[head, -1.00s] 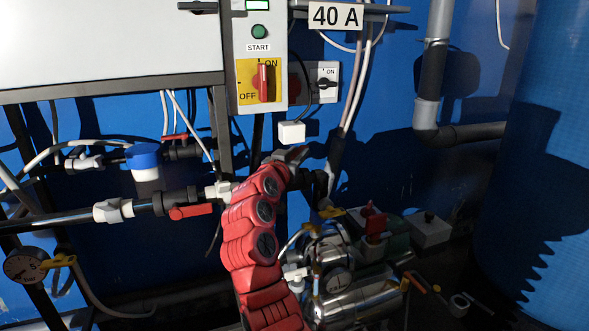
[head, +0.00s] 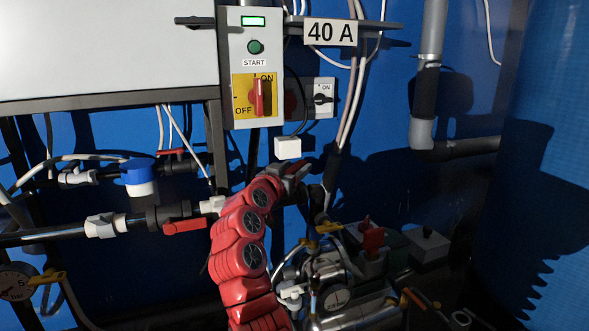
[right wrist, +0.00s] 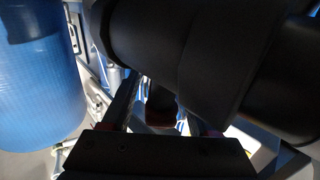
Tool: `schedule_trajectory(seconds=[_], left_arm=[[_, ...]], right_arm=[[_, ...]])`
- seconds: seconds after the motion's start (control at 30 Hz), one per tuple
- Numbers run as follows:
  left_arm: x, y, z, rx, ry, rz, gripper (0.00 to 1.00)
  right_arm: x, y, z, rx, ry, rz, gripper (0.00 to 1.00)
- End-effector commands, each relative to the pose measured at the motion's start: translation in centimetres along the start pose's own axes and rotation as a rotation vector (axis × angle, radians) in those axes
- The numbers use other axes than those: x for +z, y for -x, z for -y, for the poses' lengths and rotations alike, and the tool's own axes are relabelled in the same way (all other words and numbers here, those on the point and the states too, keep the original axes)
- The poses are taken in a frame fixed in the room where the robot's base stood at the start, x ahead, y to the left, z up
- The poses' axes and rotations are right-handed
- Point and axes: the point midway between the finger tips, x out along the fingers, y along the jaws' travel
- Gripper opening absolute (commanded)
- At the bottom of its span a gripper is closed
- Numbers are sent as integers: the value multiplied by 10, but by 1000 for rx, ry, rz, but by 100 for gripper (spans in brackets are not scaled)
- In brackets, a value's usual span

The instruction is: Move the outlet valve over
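My right arm comes up from the bottom in the head view. Its gripper (head: 297,172) is by the black pipework below a small white box, and the arm partly hides it. In the right wrist view the two fingers (right wrist: 166,112) stand apart. A dark, reddish-tipped handle (right wrist: 162,105) lies between them with gaps on both sides. It may be the outlet valve's handle, but I cannot be sure. A thick black pipe (right wrist: 190,50) fills much of that view. Another valve with a red lever (head: 184,225) sits on the horizontal pipe left of my arm. My left gripper is not in view.
A control box (head: 253,85) with a red rotary switch is on the wall above. A blue tank (head: 540,190) bounds the right side. A blue-capped fitting (head: 139,177) is at left.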

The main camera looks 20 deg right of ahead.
Motion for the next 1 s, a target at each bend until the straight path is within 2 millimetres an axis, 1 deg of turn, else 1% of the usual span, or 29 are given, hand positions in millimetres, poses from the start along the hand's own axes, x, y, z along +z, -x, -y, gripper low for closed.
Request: schedule_trajectory(seconds=[0.2, 0.27, 0.37, 0.47, 0.6, 0.8, 0.9, 1.0], left_arm=[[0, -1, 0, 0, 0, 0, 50], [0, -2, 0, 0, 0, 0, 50], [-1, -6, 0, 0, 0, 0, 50], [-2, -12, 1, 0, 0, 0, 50], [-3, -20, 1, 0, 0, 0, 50], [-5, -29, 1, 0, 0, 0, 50], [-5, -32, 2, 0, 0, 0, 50], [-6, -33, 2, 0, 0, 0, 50]], right_arm=[[0, 3, 1, -2, 1, 0, 60], [0, 7, 2, -3, 1, 0, 60], [-1, 21, 2, -3, 0, 0, 60], [-2, 44, 3, -5, -1, 0, 60], [-2, 83, 3, -6, 0, 1, 60], [-2, 133, 2, -4, -1, 0, 60], [-1, 152, 1, -5, 0, -1, 60], [0, 165, 2, -3, 2, -1, 60]])
